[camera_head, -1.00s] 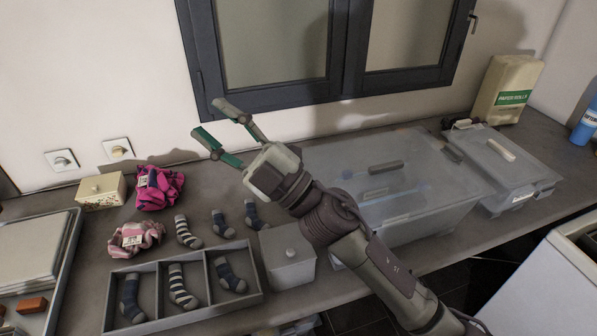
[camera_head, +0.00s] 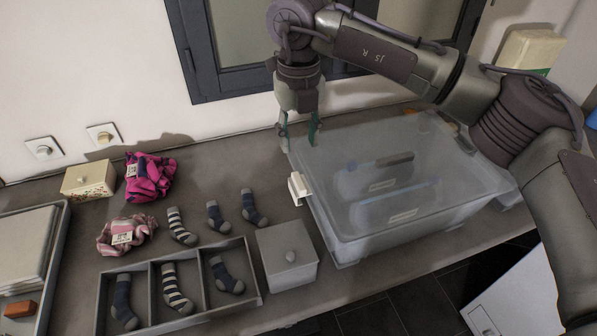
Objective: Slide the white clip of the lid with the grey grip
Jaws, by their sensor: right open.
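A large translucent bin has a clear lid (camera_head: 345,150) with a grey grip (camera_head: 395,158) on top. The white clip (camera_head: 298,187) sits at the left edge of this lid, towards the front of my right gripper. My right gripper (camera_head: 300,141) points down with its green-sided fingers apart and nothing between them. It is over the back left corner of the lid, behind the clip. I cannot tell whether its fingertips touch the lid. My left gripper is not in view.
A lidded grey box (camera_head: 287,258) stands in front of the clip, left of the bin. Several socks and a divided tray (camera_head: 250,300) lie further left. The window frame (camera_head: 205,85) is behind my right arm.

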